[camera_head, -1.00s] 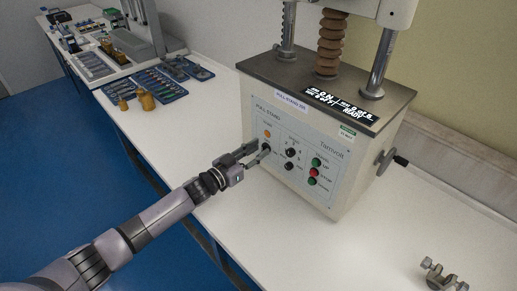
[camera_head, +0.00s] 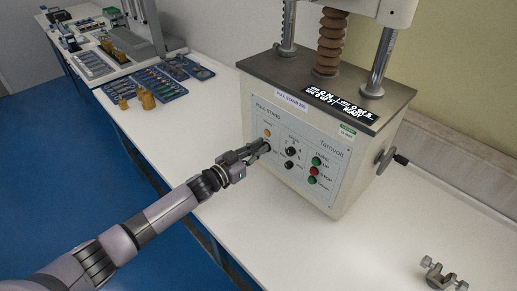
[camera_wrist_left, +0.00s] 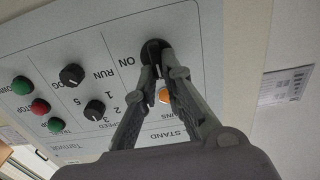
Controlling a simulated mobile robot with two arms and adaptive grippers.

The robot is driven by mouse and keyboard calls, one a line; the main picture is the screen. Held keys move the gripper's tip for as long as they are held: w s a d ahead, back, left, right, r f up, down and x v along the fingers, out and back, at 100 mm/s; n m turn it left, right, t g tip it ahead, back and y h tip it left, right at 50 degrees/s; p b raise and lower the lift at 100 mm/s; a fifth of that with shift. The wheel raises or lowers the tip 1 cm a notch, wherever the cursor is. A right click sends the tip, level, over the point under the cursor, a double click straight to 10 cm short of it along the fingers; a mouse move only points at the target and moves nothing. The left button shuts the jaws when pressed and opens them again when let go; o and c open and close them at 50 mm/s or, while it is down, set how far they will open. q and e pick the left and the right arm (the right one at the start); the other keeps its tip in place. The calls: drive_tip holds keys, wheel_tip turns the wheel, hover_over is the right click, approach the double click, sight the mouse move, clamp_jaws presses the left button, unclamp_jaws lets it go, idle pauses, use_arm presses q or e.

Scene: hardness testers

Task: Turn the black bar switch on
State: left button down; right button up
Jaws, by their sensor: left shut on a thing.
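The black bar switch (camera_wrist_left: 154,48) sits on the pale front panel of the pull stand (camera_head: 350,150), beside the printed word ON in the left wrist view. My left gripper (camera_wrist_left: 160,74) is shut on the switch, with its two fingertips closed around the bar. In the head view, my left gripper (camera_head: 262,148) reaches the panel from the left, and its fingers largely hide the switch. The orange lamp (camera_head: 267,132) is just above the fingertips. My right gripper is not in view.
Black knobs (camera_head: 291,151) and the green and red buttons (camera_head: 313,171) are right of the gripper on the panel. A crank handle (camera_head: 392,158) sticks out of the machine's right side. A metal fixture (camera_head: 440,276) lies at front right. The white table (camera_head: 235,215) is clear near the arm.

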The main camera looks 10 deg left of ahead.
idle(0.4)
use_arm(q)
drive_tip(key=shift+s+d+f+m+b, duration=0.2)
drive_tip(key=shift+m+b, duration=0.7)
drive_tip(key=shift+m, duration=2.05)
drive_tip(key=shift+s+d+f+m+b, duration=0.25)
drive_tip(key=shift+m+b, duration=0.6)
drive_tip(key=shift+m, duration=2.15)
drive_tip(key=shift+w+d+f+m+b, duration=0.2)
drive_tip(key=shift+m+b, duration=0.7)
drive_tip(key=shift+m, duration=2.05)
drive_tip(key=shift+s+a+f, duration=0.1)
drive_tip(key=shift+s, duration=0.05)
drive_tip(key=c, duration=1.7)
unclamp_jaws()
drive_tip(key=shift+s, duration=0.1)
